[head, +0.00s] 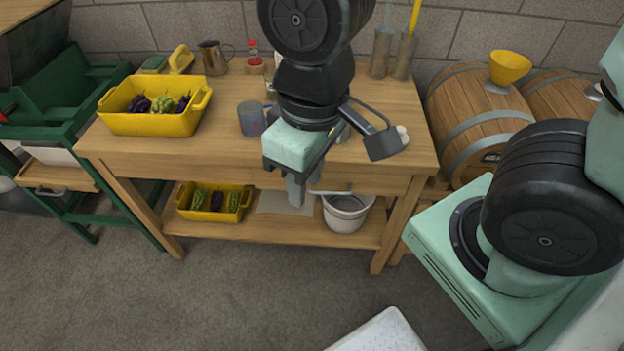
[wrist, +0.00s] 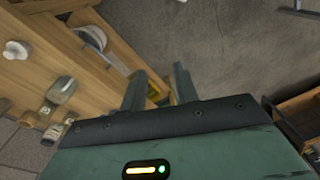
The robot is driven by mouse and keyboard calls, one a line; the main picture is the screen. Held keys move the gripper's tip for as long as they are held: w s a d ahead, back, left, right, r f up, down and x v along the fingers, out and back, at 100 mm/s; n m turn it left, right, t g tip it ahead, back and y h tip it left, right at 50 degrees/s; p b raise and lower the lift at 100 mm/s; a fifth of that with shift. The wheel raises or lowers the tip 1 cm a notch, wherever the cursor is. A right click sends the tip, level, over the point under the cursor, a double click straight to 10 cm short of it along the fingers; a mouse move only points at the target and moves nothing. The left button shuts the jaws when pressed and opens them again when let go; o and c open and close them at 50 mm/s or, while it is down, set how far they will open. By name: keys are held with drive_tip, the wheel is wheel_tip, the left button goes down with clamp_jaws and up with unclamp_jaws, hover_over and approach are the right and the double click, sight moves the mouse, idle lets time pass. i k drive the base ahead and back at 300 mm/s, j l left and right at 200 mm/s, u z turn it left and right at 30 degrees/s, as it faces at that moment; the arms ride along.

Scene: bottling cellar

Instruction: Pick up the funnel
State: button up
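The yellow funnel (head: 509,67) sits on top of a wooden barrel (head: 480,115) at the right, behind the bench. It seems to have its wide mouth up; its lower end is hard to make out. My gripper (head: 296,192) hangs at the front edge of the wooden bench, well to the left of the funnel and nearer to me. In the wrist view my gripper (wrist: 159,70) points down past the bench edge toward the floor, its two fingers apart with nothing between them. The funnel is not in the wrist view.
Tall metal cylinders (head: 403,57) stand near the barrel.

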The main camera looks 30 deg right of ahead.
sight(506, 68)
drive_tip(key=z, duration=1.7)
drive_tip(key=i+j, duration=0.25)
drive_tip(key=i+j+z, duration=0.1)
drive_tip(key=i+j, duration=0.15)
drive_tip(key=j, duration=0.2)
drive_tip(key=i+j+z, duration=0.1)
drive_tip(key=i+j, duration=0.15)
drive_tip(key=j, duration=0.1)
